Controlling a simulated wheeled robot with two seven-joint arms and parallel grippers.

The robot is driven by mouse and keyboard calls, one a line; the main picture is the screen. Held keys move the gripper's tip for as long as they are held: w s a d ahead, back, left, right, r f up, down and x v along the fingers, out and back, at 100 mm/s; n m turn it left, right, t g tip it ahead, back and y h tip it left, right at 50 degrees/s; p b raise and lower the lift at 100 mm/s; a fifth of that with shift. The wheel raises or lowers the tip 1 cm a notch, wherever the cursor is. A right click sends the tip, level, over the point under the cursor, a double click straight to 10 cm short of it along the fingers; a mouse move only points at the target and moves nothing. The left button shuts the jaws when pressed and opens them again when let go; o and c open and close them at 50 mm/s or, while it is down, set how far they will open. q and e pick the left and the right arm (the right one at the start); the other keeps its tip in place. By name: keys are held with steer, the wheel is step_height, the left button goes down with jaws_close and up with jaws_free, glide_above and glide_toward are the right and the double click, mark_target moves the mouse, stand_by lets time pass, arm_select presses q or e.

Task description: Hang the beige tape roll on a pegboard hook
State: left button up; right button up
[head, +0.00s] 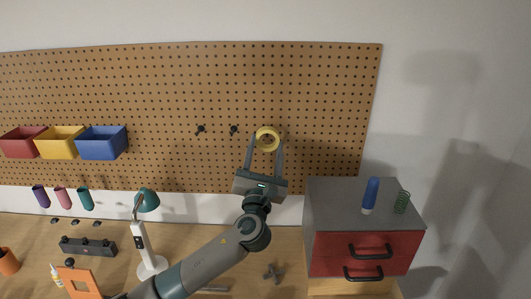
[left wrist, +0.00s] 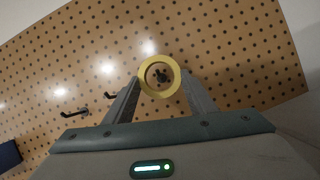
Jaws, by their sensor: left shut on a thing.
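The beige tape roll (head: 267,139) shows as a yellowish ring in front of the pegboard (head: 320,90), its hole facing the board. My left gripper (head: 266,146) is shut on the roll, a finger on either side. The roll also shows in the left wrist view (left wrist: 146,84), with a dark hook (left wrist: 160,76) visible through its hole. I cannot tell whether the hook passes into the hole or stays behind it. Two more black hooks, the left one (head: 200,129) and the middle one (head: 234,129), are bare. My right gripper is not in view.
Red (head: 22,143), yellow (head: 58,143) and blue (head: 101,144) bins hang on the board at left. A grey-topped red drawer cabinet (head: 322,205) stands at right, with a blue bottle (head: 370,194) and green spring (head: 402,202) on top. A lamp (head: 139,240) stands on the bench.

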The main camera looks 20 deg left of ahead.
arm_select(q)
steer(key=shift+w+a+f+b, duration=0.15)
steer(key=shift+w+a, duration=0.1)
steer(key=shift+w, duration=0.6)
steer(key=shift+w+a+r+b, duration=0.15)
steer(key=shift+w+a, duration=0.1)
steer(key=shift+w, duration=0.55)
steer(key=shift+w+f+b, duration=0.1)
steer(key=shift+f+b, duration=0.35)
steer(key=shift+f, duration=0.3)
steer(key=shift+f, duration=0.15)
steer(key=o, duration=1.1)
steer(key=shift+s+d+p, duration=0.15)
steer(key=shift+s+p, duration=0.2)
steer(key=shift+s, duration=0.2)
steer(key=shift+s+d+p, duration=0.15)
steer(key=shift+s+p, duration=0.15)
steer(key=shift+s, duration=0.2)
steer(key=s+p, duration=0.1)
steer(key=s, duration=0.1)
steer(key=s+d, duration=0.1)
steer(key=s+p, duration=0.1)
steer(key=s, duration=0.1)
steer(key=shift+s+d+p, duration=0.3)
steer(key=shift+p, duration=0.05)
